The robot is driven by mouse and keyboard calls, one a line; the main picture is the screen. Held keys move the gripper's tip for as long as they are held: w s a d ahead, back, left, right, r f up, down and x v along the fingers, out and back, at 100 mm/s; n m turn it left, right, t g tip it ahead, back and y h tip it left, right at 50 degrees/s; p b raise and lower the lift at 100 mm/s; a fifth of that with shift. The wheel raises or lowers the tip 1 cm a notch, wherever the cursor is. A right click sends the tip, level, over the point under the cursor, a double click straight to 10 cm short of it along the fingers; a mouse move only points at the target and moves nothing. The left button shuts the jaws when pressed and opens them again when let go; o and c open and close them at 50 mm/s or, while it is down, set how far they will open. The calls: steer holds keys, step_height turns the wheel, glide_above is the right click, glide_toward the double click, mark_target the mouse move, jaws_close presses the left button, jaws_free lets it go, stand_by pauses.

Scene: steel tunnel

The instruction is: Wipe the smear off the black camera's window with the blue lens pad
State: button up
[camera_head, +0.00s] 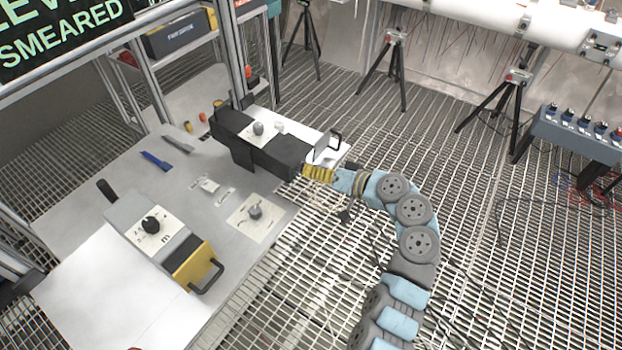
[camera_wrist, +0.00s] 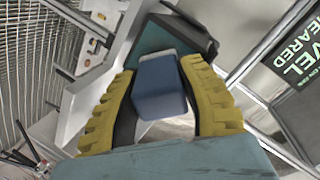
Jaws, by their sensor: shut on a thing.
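The black camera (camera_head: 232,128) sits on the far right part of the grey bench in the head view, with a white top plate. My gripper (camera_head: 318,174) is at the camera's right end. In the wrist view my gripper (camera_wrist: 160,75) has its yellow ribbed fingers shut on the blue lens pad (camera_wrist: 160,90). A dark housing with a teal face (camera_wrist: 160,36), likely the black camera's front, lies just beyond the pad. I cannot tell whether the pad touches it. No smear can be made out. The pad is hidden in the head view.
A yellow-fronted camera (camera_head: 194,264) with a handle stands nearer on the bench (camera_head: 120,190). A blue-handled tool (camera_head: 155,160), a grey tool (camera_head: 177,145) and a plate with a knob (camera_head: 254,213) lie there too. Grating floor and loose cables surround my arm.

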steer(key=shift+w+d+f+b, duration=0.1)
steer(key=shift+w+d+b, duration=0.45)
steer(key=shift+w+b, duration=0.45)
steer(key=shift+w+d+b, duration=0.4)
steer(key=shift+w+b, duration=0.05)
steer(key=shift+b, duration=0.45)
steer(key=shift+r, duration=0.2)
